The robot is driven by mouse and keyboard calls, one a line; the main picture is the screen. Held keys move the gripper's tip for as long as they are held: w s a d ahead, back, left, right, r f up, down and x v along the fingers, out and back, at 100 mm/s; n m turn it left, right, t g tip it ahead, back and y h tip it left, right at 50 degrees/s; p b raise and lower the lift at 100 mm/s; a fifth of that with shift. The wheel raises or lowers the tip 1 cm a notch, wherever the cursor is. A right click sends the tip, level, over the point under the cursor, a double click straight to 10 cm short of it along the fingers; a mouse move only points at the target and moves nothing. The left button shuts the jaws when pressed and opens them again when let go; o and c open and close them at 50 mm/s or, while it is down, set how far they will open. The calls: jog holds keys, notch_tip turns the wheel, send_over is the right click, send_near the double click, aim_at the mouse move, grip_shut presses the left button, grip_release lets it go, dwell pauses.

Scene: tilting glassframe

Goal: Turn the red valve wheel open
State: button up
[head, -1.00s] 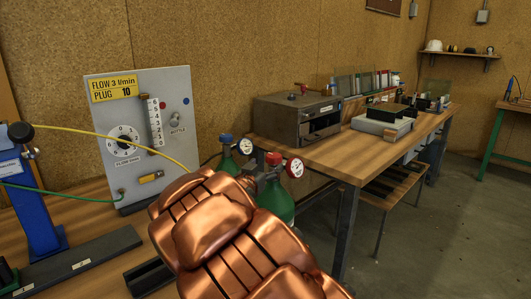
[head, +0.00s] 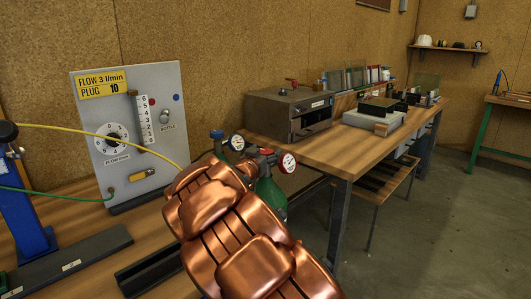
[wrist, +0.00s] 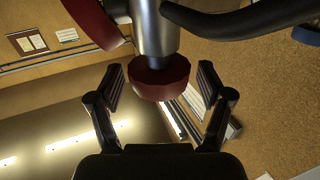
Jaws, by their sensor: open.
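The red valve wheel (head: 272,156) sits on top of a green bottle (head: 268,192), beside a red-rimmed gauge (head: 287,162). In the wrist view a dark red wheel (wrist: 161,80) on a metal stem lies between the two fingers of my gripper (wrist: 161,84). The fingers are open, one on each side of the wheel, with gaps visible. In the head view my copper arm hides most of the gripper and part of the bottles.
A second bottle has a blue wheel (head: 217,134) and gauge (head: 236,142), close on the left. A grey flow panel (head: 160,110) stands further left, with a yellow hose (head: 95,134) running towards the bottles. A metal oven (head: 290,113) stands on the bench behind.

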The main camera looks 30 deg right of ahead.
jog(key=shift+d, duration=0.1)
jog(key=c, duration=1.2)
